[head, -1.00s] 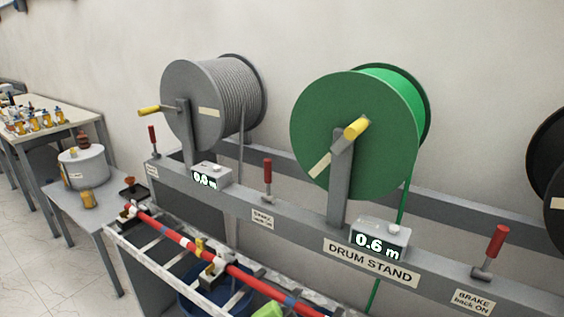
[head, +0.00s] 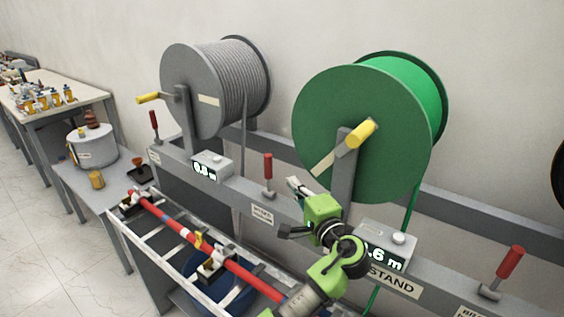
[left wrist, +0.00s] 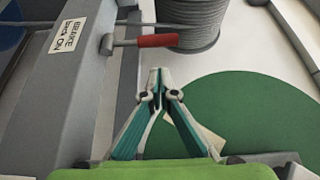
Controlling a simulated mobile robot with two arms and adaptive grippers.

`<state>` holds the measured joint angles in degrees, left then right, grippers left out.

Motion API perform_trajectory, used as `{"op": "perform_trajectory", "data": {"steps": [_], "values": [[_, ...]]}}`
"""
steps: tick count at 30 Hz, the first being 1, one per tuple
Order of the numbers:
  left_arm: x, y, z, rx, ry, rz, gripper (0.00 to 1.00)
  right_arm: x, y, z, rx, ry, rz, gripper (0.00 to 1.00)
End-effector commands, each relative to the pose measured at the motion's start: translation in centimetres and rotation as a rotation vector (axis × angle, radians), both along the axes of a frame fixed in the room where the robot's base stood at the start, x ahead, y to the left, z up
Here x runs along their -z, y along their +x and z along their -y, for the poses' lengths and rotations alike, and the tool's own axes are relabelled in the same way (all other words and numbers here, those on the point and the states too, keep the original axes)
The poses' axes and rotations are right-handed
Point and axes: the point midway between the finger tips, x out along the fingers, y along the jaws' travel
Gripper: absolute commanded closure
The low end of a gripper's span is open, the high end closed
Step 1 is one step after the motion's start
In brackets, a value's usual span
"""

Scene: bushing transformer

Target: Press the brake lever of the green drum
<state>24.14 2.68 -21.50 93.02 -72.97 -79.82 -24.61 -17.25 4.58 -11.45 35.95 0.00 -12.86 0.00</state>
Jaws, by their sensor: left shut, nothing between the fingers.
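The green drum (head: 360,130) hangs on the stand, with a yellow crank handle (head: 360,133) on its face. A red-handled brake lever (head: 268,165) stands upright on the front rail between the grey and green drums. It also shows in the left wrist view (left wrist: 157,41), beside a "BRAKE back ON" label (left wrist: 69,34). My left gripper (head: 292,183) is shut and empty, just right of this lever in the head view. In the left wrist view the joined fingertips (left wrist: 157,71) lie below the red handle with a small gap. My right gripper is not in view.
A grey drum (head: 205,90) hangs at the left. Other red levers stand at the far left (head: 154,125) and right (head: 510,262) of the rail. A meter box (head: 398,240) sits near my left arm. A red pole (head: 215,255) lies in front of the rail.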

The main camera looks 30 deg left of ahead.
Motion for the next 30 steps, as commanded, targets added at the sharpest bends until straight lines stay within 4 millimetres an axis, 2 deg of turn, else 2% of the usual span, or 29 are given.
{"op": "perform_trajectory", "data": {"steps": [14,27,30], "values": [[-0.3,0.4,-0.5,-0.004,0.009,-0.001,1.00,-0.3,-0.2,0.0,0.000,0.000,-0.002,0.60],[-0.5,4.5,-6.5,-0.005,0.010,-0.003,1.00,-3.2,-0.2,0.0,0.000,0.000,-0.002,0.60],[-0.5,5.2,-7.4,-0.004,0.009,-0.001,1.00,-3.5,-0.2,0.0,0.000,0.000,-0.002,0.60]]}}
